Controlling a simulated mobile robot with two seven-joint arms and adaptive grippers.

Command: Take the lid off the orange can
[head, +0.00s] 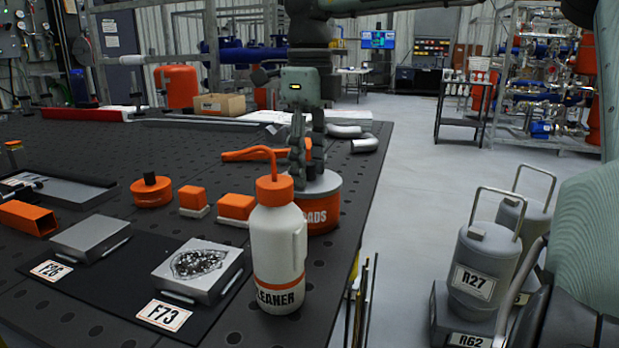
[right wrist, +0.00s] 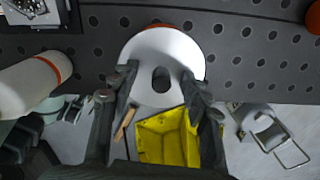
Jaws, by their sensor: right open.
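The orange can (head: 326,216) with part of a label ending in "OADS" stands near the table's right edge, behind the cleaner bottle. Its pale lid (head: 322,182) is on top; in the right wrist view the lid (right wrist: 150,45) is a white disc with a dark oval knob or opening (right wrist: 161,80). My right gripper (head: 297,172) points down over the lid. In the right wrist view its fingers (right wrist: 160,93) are open, one on each side of the dark oval. Contact with the lid cannot be told. My left gripper is not in view.
A white cleaner bottle (head: 277,240) with an orange spout stands close in front of the can. Orange blocks (head: 237,206), an orange round container (head: 151,190) and metal plates (head: 198,268) lie left. Bent pipes (head: 364,142) lie behind. A yellow bin (right wrist: 160,140) is below the table edge.

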